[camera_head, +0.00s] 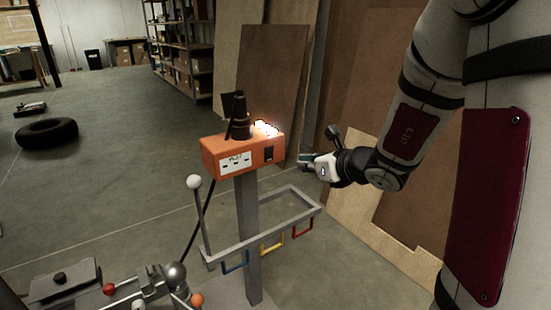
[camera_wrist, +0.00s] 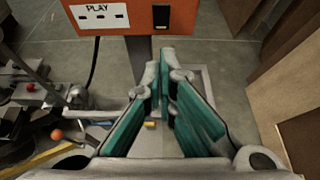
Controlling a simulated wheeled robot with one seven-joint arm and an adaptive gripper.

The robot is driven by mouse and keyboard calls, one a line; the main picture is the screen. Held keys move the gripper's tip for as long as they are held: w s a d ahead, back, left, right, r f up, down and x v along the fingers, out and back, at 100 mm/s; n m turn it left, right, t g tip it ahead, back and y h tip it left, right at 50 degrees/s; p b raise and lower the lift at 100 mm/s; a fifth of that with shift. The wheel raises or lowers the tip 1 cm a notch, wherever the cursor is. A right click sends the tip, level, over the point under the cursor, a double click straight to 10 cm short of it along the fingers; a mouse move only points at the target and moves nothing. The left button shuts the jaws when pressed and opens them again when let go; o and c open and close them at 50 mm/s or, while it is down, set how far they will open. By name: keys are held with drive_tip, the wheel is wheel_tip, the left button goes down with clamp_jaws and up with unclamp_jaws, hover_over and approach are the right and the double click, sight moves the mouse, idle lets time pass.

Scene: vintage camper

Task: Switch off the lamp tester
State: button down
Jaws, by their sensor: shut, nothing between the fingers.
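The lamp tester is an orange box (camera_head: 212,152) on a grey post, with a bright glow (camera_head: 266,128) on its top, so its lamp looks lit. A black switch (camera_head: 268,154) is on the right part of its front face, beside a white panel of slots marked PLAY (camera_head: 236,162). In the wrist view the orange box (camera_wrist: 200,20) crosses the top edge, with the switch (camera_wrist: 161,16) above the fingertips. My gripper (camera_head: 303,162) is just right of the box, apart from it. In the wrist view my gripper (camera_wrist: 163,60) has its green-padded fingers together and empty.
A grey frame (camera_head: 265,231) with blue, yellow and red loops is mounted below the box. A lever with a white ball (camera_head: 194,182) stands at its left. Machine parts fill the lower left. Wooden boards (camera_head: 270,75) lean behind. Open floor lies left, with a tyre (camera_head: 47,133).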

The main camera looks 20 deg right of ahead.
drive_tip(key=b, duration=0.2)
approach(269, 156)
wheel_tip(269, 156, down, 3)
drive_tip(key=w, duration=0.2)
drive_tip(key=w+a, duration=0.1)
drive_tip(key=w, duration=0.1)
drive_tip(key=shift+r, duration=0.15)
drive_tip(key=shift+w+a+b, duration=0.2)
drive_tip(key=shift+w+b, duration=0.1)
drive_tip(key=shift+w, duration=0.2)
drive_tip(key=shift+r, duration=0.1)
